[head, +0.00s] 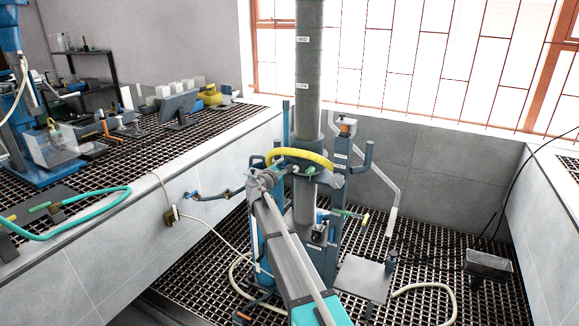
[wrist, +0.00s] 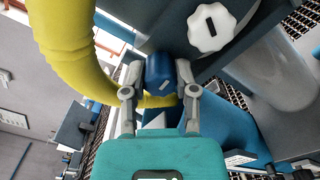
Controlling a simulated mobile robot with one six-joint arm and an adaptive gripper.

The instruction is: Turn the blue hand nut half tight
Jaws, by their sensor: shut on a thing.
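The nut sits beside the large grey column fitting, under a thick yellow hose. In the head view my arm reaches up to the column, near the yellow hose (head: 305,156). The nut and my fingertips cannot be made out there.
A white scalloped knob (wrist: 211,31) with a black mark sits right of the nut, close to my right finger. The tall grey column (head: 308,80) stands over a grated floor. A bench (head: 105,215) with a teal hose (head: 105,207) is at left.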

